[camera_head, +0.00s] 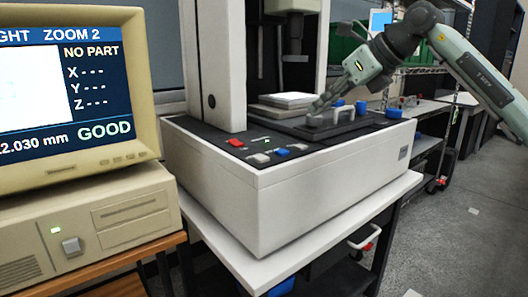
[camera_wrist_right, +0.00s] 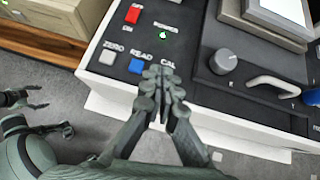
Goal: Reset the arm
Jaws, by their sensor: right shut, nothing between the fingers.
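In the right wrist view the right gripper (camera_wrist_right: 162,80) points at the panel near the blue READ button (camera_wrist_right: 136,66) and hides the CAL button. I cannot tell whether it touches the panel. My left gripper (camera_wrist_right: 42,97) shows at the left edge of the right wrist view, fingers apart and empty, over the floor. It is outside the head view.
A beige monitor (camera_head: 140,80) reads "NO PART" and "GOOD". Grey floor (camera_head: 450,235) is open at the right.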

